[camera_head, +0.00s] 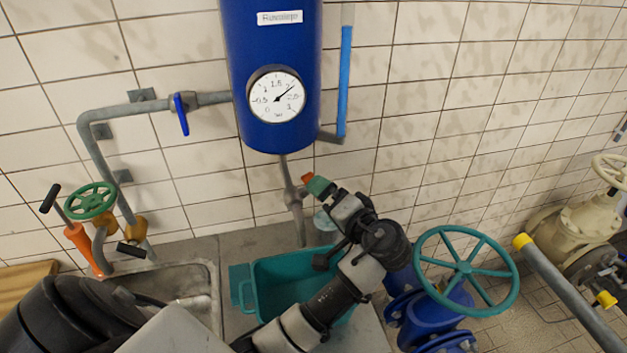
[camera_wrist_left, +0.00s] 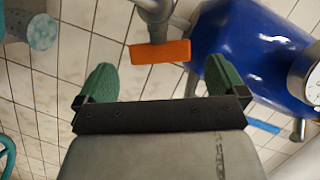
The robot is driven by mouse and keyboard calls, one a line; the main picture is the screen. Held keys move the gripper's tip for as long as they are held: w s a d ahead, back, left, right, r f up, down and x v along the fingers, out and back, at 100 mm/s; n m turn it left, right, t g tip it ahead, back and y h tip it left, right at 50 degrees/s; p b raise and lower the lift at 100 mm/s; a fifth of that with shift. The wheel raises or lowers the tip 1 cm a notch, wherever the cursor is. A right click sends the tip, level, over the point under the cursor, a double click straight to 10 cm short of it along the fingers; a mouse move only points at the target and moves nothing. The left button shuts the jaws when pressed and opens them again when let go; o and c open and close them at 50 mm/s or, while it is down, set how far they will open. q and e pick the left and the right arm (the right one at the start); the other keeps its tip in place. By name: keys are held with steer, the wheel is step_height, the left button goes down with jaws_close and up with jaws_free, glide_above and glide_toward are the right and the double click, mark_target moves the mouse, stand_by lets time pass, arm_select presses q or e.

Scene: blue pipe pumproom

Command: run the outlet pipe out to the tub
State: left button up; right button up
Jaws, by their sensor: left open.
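A grey outlet pipe (camera_head: 283,168) runs down from the blue tank (camera_head: 245,95) to an open lower end above the teal tub (camera_head: 243,290). An orange handle (camera_head: 307,178) sits on this pipe. My left gripper (camera_head: 319,187), with green fingers, is right beside the handle, overlapping its edge in the head view. In the left wrist view the fingers (camera_wrist_left: 161,78) are wide apart and empty. The orange handle (camera_wrist_left: 160,51) lies just past their tips, between them in the picture. My left arm hides part of the tub. My right gripper is not in view.
A grey sink (camera_head: 205,290) is left of the tub. A green valve wheel (camera_head: 90,201) and a blue-handled pipe (camera_head: 181,113) are farther left. A large teal handwheel (camera_head: 466,268) stands close right of my arm. A pale teal cylinder (camera_wrist_left: 42,32) is at the wrist view's upper left.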

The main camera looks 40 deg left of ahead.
arm_select(q)
steer(key=p+x, duration=0.2)
steer(key=x, duration=0.4)
steer(key=shift+w, duration=0.2)
steer(key=shift+a, duration=0.1)
steer(key=shift+s, duration=0.15)
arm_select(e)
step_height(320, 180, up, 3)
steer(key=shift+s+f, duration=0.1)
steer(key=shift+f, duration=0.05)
arm_select(q)
steer(key=shift+c, duration=0.3)
